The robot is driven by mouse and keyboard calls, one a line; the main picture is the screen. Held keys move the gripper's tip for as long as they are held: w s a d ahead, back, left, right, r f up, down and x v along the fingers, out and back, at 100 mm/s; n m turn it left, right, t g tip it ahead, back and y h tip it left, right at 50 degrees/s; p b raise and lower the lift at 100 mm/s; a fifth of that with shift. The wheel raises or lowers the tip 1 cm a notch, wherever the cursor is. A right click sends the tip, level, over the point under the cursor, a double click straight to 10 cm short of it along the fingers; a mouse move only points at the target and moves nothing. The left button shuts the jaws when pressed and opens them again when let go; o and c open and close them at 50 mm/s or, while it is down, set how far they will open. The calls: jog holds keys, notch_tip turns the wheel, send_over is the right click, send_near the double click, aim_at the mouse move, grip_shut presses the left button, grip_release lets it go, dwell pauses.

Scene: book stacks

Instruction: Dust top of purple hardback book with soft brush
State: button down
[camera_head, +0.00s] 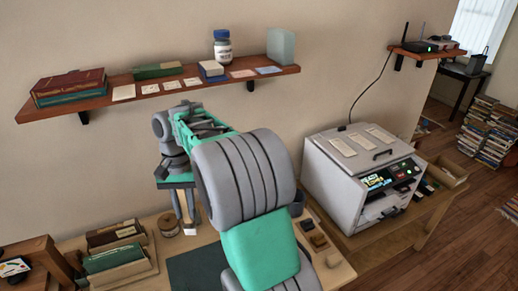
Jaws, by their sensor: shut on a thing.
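My gripper (186,228) points down over the back of the wooden desk, left of my large grey and green arm links. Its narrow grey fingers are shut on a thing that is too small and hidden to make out. I cannot pick out a soft brush anywhere. No book is clearly purple. A dark red hardback (68,82) lies on a green book (72,98) at the left end of the wall shelf, well above and left of my gripper.
The wall shelf (190,84) also bears a green book (158,71), cards, a labelled jar (222,47) and a pale block (281,47). On the desk are a box of files (120,262), a spool (168,225) and a dark mat (200,268). A grey machine (360,180) stands right.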

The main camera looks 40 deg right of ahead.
jog(key=w+d+f+m+t+h+b, duration=0.15)
jog(key=w+d+m+t, duration=0.25)
jog(key=d+m, duration=1.3)
jog(key=w+d+m+t+h, duration=0.2)
jog(key=w+d+m+t, duration=0.25)
jog(key=d+m, duration=1.2)
jog(key=shift+n+g+y, duration=0.25)
jog(key=shift+n+g, duration=0.2)
jog(key=shift+n, duration=0.3)
jog(key=f+b, duration=0.2)
jog(key=d+f+b, duration=0.1)
jog(key=b, duration=0.1)
jog(key=f+b, duration=0.2)
jog(key=b, duration=0.1)
jog(key=shift+w+d+f, duration=0.1)
jog(key=shift+d+f, duration=0.2)
jog(key=shift+d, duration=0.1)
jog(key=shift+f, duration=0.65)
jog(key=shift+r, duration=0.1)
